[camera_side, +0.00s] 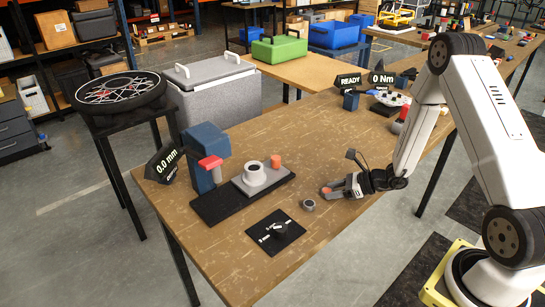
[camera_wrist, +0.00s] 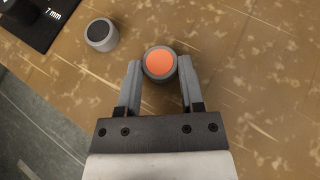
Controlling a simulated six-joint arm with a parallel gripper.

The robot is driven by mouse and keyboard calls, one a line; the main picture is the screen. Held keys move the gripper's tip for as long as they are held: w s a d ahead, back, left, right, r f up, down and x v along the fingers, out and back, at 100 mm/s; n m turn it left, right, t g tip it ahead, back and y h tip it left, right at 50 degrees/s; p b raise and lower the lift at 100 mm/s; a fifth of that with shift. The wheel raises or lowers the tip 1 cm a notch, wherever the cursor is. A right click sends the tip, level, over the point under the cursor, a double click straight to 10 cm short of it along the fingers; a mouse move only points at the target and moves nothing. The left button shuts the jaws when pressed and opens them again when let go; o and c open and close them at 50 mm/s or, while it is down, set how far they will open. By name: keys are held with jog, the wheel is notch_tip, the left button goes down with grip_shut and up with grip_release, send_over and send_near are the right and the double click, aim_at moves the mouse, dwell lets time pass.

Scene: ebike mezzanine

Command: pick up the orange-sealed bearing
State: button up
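The orange-sealed bearing (camera_wrist: 160,63) is a short grey ring with an orange top. In the wrist view it sits between my gripper's (camera_wrist: 160,70) two grey fingertips, with one finger on each side. The fingers lie very close to its sides, and I cannot tell whether they touch it. In the side view my gripper (camera_side: 335,190) is low over the wooden table, with the orange top (camera_side: 326,190) showing at its fingertips. The bearing looks to be at table level.
A dark-sealed bearing (camera_wrist: 101,34) stands close by on the left, also in the side view (camera_side: 308,205). A gauge stand (camera_side: 205,160) and a grey fixture (camera_side: 262,178) with an orange cylinder (camera_side: 276,161) stand to the left.

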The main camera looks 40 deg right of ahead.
grip_shut()
jog(key=shift+r, duration=0.2)
notch_tip(320, 180, up, 10)
jog(key=shift+f, duration=0.15)
dwell(0.6)
dwell(0.5)
